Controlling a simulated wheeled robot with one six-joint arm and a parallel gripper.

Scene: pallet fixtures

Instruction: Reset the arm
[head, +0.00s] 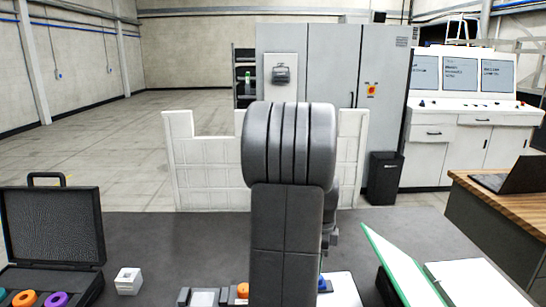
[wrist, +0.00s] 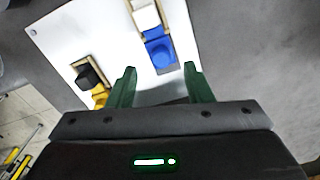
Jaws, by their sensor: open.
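My arm (head: 288,200) rises in the middle of the head view and blocks part of the dark table behind it. My gripper (wrist: 160,68) shows in the wrist view with its two green fingers apart and nothing between them. Beyond the fingertips lies a white board (wrist: 88,38). On it are a blue block (wrist: 159,52) beside a white block (wrist: 145,14), and a black piece (wrist: 88,76) beside a yellow piece (wrist: 101,96). Whether the fingers touch anything cannot be told. The gripper is not visible in the head view.
An open black case (head: 55,225) with coloured rings stands at the left of the dark table (head: 180,235). A small white cube (head: 128,280) sits beside it. An open green-edged binder (head: 400,265) lies at the right. A low white panel (head: 205,165) stands behind the table.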

